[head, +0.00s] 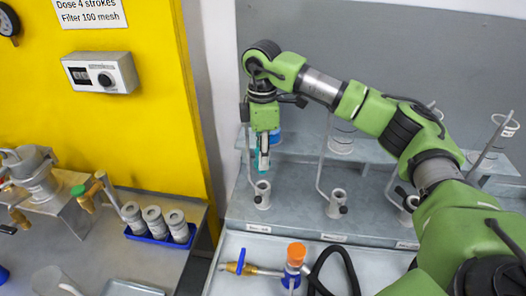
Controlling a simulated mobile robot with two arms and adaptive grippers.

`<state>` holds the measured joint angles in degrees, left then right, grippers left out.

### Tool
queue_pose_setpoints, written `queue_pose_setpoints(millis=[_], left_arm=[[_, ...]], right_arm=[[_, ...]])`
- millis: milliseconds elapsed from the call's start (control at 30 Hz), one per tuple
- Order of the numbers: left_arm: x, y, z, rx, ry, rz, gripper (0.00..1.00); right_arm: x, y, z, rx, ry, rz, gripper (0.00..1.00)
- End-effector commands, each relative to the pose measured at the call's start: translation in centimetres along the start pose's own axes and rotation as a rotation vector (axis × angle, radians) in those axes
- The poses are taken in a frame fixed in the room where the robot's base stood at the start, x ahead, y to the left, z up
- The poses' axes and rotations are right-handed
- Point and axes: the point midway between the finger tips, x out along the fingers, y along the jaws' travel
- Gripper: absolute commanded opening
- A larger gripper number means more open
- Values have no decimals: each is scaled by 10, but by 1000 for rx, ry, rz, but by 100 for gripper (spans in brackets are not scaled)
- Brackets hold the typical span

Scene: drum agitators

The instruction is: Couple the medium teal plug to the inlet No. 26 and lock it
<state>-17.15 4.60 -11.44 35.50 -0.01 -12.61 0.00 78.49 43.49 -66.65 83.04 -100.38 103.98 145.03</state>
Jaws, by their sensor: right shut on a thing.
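My right gripper (263,158) points down at the end of its green arm and is shut on a teal plug (257,161). Much of the plug is hidden by the fingers. It is upright, above the leftmost grey inlet (262,196), with a small gap seeming to show between them. Two more grey inlets, a middle one (335,204) and a right one (408,208), stand in the same row. Small labels are on the ledge below; the left label (258,228) is too small to read, so I cannot tell which inlet is No. 26. My left gripper is not in view.
A grey tray (228,262) in front holds an orange-capped fitting (295,256), a brass valve (240,267) and a black hose (340,252). A blue rack (150,236) with grey cylinders stands left. Thin bent rods rise by the inlets. A yellow panel (150,130) is at left.

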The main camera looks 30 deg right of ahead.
Motion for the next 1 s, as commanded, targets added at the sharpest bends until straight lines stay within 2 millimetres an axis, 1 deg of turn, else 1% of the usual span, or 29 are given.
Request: queue_pose_setpoints(millis=[100, 233, 367, 733, 833, 1000], left_arm=[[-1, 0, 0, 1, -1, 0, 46], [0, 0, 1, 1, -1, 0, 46], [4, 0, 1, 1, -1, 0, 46], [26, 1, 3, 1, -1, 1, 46], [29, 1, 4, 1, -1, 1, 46], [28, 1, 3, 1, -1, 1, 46]], right_arm=[[-1, 3, 2, 106, -1, 2, 3], [1, 5, 3, 154, -2, 2, 3], [7, 5, 3, 160, -3, 1, 3], [40, 4, 3, 156, -2, 2, 3], [44, 4, 3, 156, -2, 2, 3], [44, 4, 3, 156, -2, 2, 3]])
